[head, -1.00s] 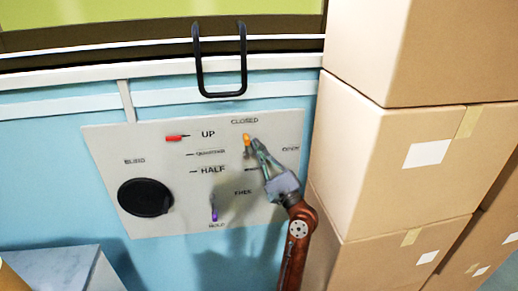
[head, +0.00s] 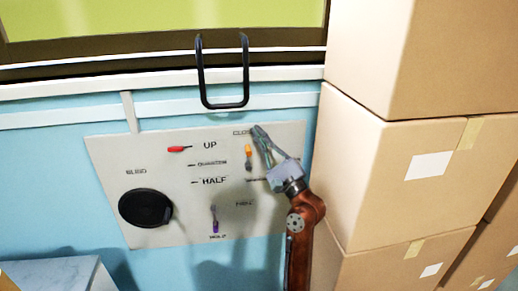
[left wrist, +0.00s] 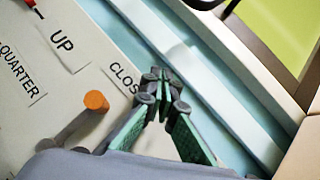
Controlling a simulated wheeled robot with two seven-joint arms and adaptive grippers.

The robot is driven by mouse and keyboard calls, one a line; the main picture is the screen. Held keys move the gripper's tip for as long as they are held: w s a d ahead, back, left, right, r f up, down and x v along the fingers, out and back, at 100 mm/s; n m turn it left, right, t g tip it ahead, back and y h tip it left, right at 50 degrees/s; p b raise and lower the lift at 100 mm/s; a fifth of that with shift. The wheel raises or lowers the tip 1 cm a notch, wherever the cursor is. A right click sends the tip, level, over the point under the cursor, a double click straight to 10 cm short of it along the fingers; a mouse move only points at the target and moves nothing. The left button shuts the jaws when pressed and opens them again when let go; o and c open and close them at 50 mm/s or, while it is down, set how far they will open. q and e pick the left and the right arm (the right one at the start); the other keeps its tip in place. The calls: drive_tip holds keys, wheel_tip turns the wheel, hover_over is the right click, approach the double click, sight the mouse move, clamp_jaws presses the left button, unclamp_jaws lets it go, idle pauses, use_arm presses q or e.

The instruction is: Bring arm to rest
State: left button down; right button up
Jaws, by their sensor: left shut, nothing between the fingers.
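My left gripper (head: 259,133) is shut and empty in front of the upper right part of a pale control panel (head: 110,160). In the left wrist view its closed fingertips (left wrist: 160,78) show beside the word CLOSED, apart from the orange-tipped lever (left wrist: 96,101). In the head view the orange lever (head: 248,152) is just left of the fingers. A red-tipped lever (head: 180,149) points left beside UP. A purple-tipped lever (head: 215,226) hangs down near HOLD. A round black knob (head: 145,207) is at the panel's left. My right gripper is not in view.
Stacked cardboard boxes (head: 385,180) stand close to the right of my arm. A black U-shaped handle (head: 224,104) sticks out above the panel under a window. A grey marble-like surface (head: 55,275) is at the lower left.

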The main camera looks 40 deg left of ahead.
use_arm(q)
drive_tip(key=shift+r, duration=0.85)
drive_tip(key=shift+f, duration=0.1)
